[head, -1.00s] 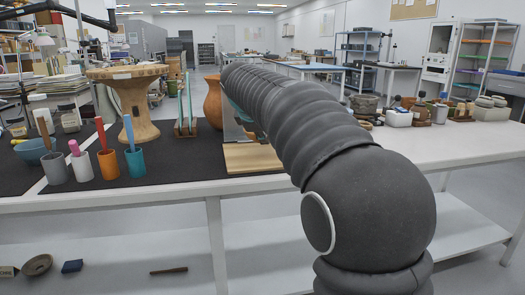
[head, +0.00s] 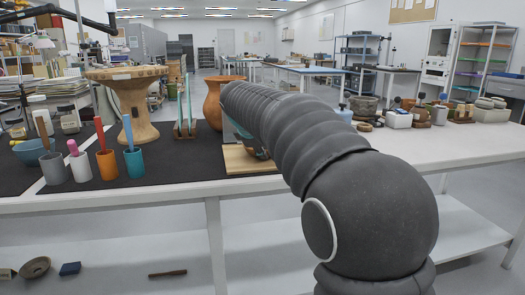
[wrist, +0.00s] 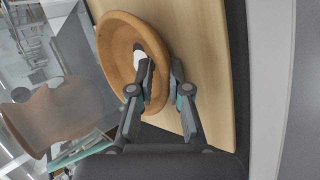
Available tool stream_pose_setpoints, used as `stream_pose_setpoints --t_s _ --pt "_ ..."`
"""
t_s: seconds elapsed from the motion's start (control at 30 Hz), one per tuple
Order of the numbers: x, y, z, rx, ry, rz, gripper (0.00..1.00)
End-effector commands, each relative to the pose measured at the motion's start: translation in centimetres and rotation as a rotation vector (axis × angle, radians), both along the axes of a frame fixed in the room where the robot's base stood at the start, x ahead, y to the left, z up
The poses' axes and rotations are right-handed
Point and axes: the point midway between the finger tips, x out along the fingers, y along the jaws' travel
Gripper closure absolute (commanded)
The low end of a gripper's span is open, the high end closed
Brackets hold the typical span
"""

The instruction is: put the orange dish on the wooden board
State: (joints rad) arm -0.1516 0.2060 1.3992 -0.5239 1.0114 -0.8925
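The orange dish (wrist: 114,55) is a round, shallow bowl with a thick rim, in the upper left of the wrist view. My gripper (wrist: 163,66) has one finger inside the dish and one outside, closed on its near rim. The pale wooden board (wrist: 208,45) lies beneath and to the right of the dish in that view. In the head view the board (head: 238,160) is at the table's front edge, and my arm covers most of the dish and gripper. Whether the dish touches the board cannot be told.
An orange-brown vase (head: 212,102) stands behind the board, beside an upright rack (head: 186,115). Cups with tools, including an orange cup (head: 108,164), stand at left. Stone bowls and boxes (head: 398,118) stand at right.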

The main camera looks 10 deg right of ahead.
Motion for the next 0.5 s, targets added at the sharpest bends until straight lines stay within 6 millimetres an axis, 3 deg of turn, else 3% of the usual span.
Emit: stream_pose_setpoints --t_s 0.17,0.5 --pt "-0.9 0.7 1.4 0.001 -0.003 0.002 0.83" --pt "-4.6 2.9 6.4 0.0 -0.003 0.002 0.83"
